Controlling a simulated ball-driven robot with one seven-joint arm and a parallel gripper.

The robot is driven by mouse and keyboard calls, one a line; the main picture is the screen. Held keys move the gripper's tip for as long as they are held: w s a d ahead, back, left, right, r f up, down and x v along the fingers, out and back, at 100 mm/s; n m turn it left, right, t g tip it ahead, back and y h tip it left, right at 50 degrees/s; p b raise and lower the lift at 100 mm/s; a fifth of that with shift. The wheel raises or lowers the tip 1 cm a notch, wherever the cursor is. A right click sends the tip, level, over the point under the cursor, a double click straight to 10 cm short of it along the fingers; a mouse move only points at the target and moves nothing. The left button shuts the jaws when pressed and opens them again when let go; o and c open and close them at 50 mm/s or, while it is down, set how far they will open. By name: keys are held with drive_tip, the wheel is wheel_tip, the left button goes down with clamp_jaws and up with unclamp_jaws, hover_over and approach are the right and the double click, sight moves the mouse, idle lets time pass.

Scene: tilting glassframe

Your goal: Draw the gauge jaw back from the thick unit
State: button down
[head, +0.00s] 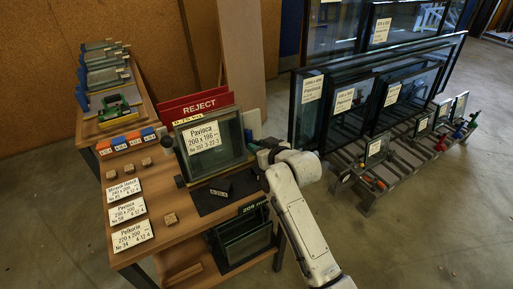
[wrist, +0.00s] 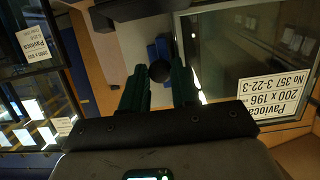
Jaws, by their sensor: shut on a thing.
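The thick glass unit (head: 232,148) stands upright on the wooden bench, with a white label reading Pavloca 200 x 196. It also shows at the right of the wrist view (wrist: 225,55). My gripper (head: 260,146) is at the unit's right edge. In the wrist view my gripper (wrist: 160,78) has its green fingers on either side of a dark round knob (wrist: 160,72), shut on it. Blue parts (wrist: 157,50) show just beyond the knob. I take the knob to be on the gauge jaw; the jaw's contact with the glass is hidden.
A red REJECT sign (head: 196,106) stands behind the unit. White label cards (head: 128,211) and small wooden blocks (head: 170,219) lie at the bench's left. Glass units (head: 240,245) stand below the bench top. Large framed panes (head: 340,100) stand on a rack to the right.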

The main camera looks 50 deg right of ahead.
drive_tip(key=d, duration=0.2)
drive_tip(key=s+d, duration=0.1)
drive_tip(key=d, duration=0.1)
drive_tip(key=s+d, duration=0.1)
drive_tip(key=d, duration=0.1)
drive_tip(key=shift+d, duration=0.2)
drive_tip(key=c, duration=0.9)
unclamp_jaws()
drive_tip(key=shift+d, duration=0.15)
drive_tip(key=shift+o, duration=0.2)
drive_tip(key=v, duration=1)
drive_tip(key=shift+s+r, duration=0.15)
drive_tip(key=shift+s, duration=0.15)
drive_tip(key=shift+a, duration=0.2)
